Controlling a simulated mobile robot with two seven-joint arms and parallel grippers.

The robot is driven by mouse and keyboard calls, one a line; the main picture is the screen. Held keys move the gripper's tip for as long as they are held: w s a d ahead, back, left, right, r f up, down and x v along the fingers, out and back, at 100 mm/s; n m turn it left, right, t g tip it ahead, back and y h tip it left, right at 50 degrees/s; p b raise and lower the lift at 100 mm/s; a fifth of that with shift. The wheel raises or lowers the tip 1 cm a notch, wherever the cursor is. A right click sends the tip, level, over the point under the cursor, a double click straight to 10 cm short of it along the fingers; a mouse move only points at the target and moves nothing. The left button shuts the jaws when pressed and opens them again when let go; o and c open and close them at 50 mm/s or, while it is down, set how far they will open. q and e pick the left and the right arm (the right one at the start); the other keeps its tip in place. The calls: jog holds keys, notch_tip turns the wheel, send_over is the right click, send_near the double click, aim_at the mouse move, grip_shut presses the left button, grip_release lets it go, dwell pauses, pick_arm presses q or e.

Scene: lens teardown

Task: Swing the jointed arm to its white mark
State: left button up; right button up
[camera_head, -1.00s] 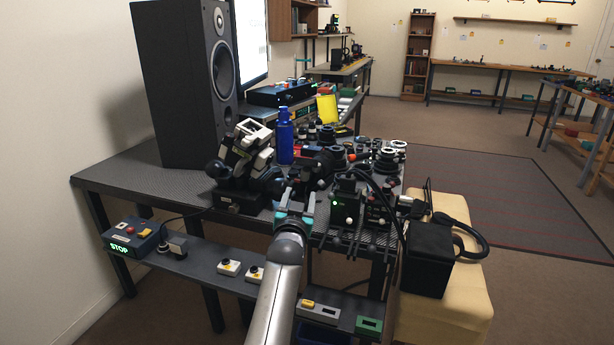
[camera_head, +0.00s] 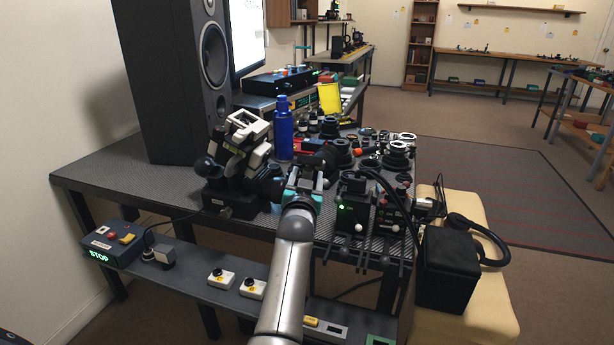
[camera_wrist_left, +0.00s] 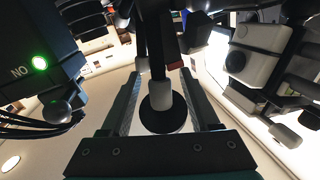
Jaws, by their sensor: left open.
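A white-and-black jointed device (camera_head: 245,140) stands on a black base (camera_head: 232,202) on the workbench, left of my left gripper (camera_head: 303,184). It also shows at the right of the left wrist view (camera_wrist_left: 258,55). I cannot tell for certain which part is the jointed arm, and I cannot make out its white mark.
A black box with a green light (camera_head: 350,208) stands close right of my left gripper. Behind are a blue bottle (camera_head: 284,130), dark rings and a tall speaker (camera_head: 165,80). A lower shelf (camera_head: 190,268) carries switches. A cable runs to a black case (camera_head: 447,268) at right.

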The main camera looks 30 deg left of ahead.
pick_arm(q)
grip_shut()
dwell(0.5)
dwell(0.9)
